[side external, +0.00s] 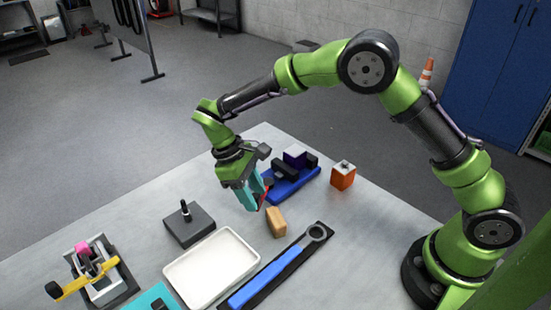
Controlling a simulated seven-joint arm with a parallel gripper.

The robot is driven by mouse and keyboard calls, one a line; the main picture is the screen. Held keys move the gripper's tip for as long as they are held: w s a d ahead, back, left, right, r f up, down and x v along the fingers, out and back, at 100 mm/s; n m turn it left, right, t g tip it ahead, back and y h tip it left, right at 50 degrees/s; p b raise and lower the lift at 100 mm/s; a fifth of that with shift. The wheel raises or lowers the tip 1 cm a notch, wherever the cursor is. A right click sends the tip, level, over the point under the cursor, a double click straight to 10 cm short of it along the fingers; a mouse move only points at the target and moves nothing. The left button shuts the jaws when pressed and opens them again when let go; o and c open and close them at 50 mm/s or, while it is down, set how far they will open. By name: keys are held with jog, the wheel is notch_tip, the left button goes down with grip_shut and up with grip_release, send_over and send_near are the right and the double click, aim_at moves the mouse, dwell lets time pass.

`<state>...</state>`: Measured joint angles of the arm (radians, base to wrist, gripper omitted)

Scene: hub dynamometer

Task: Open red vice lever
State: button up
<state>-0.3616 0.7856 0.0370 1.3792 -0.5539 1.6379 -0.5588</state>
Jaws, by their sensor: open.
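A blue vice (298,192) with dark jaws sits near the back middle of the grey table. A small red part, seemingly the vice lever (267,187), shows at the vice's left end, mostly hidden behind my gripper. My gripper (257,205) has teal fingers that point down, just left of the vice and beside the red part. It is open. I cannot tell from this view whether the fingers touch the lever or stand around it.
An orange block (343,178) stands right of the vice. A tan block (276,222) stands just in front of my gripper. A dark block with a peg (189,225), a white tray (256,262), a blue-handled wrench (262,284) and a yellow-handled clamp (92,272) occupy the front.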

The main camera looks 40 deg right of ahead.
jog(key=shift+f, duration=0.1)
grip_shut()
jog(key=shift+s, duration=0.1)
dwell(0.3)
jog(key=shift+s+d+n+h, duration=0.3)
jog(key=shift+s+n, duration=0.15)
jog(key=shift+n, duration=0.35)
grip_release()
